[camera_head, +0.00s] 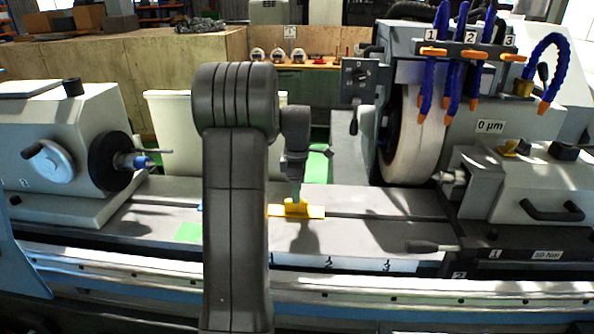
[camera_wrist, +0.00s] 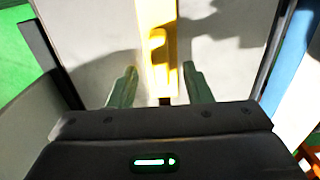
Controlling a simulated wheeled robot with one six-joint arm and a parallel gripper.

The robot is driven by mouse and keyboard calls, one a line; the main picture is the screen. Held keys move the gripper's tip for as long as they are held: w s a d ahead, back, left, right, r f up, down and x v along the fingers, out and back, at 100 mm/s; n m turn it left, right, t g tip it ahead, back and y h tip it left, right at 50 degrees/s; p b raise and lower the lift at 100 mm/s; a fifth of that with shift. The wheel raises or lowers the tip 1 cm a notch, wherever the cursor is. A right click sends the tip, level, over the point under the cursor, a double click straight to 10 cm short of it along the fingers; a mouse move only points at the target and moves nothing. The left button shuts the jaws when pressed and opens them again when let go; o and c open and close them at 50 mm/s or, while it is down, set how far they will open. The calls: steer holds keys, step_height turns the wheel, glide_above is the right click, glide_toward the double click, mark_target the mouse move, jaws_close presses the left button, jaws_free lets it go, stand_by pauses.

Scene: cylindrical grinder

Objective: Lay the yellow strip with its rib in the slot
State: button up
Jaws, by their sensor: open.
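The yellow strip (camera_head: 315,212) lies lengthwise on the grey machine table, with a raised grip block on its top. It lies in line with the dark slot (camera_head: 380,218) that runs along the table. In the wrist view the strip (camera_wrist: 150,25) runs down between my fingers, and a short dark piece of the slot (camera_wrist: 166,101) shows at its near end. My gripper (camera_head: 296,194) is over the strip's block, with its green fingers apart on either side and a gap to each. The strip's underside and rib are hidden, so I cannot tell how the rib sits.
The grinding wheel (camera_head: 412,140) stands behind and right of the strip. The workhead (camera_head: 75,150) is at the left and the tailstock (camera_head: 545,185) at the right. A green patch (camera_head: 189,232) lies left of my arm. The table between is mostly clear.

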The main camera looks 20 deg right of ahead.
mark_target(296, 208)
step_height(296, 208, up, 9)
steer(key=shift+f, duration=0.15)
stand_by(0.4)
step_height(296, 208, down, 14)
steer(key=shift+r+p, duration=0.15)
steer(key=shift+p, duration=0.3)
steer(key=shift+r, duration=0.3)
steer(key=shift+f, duration=0.1)
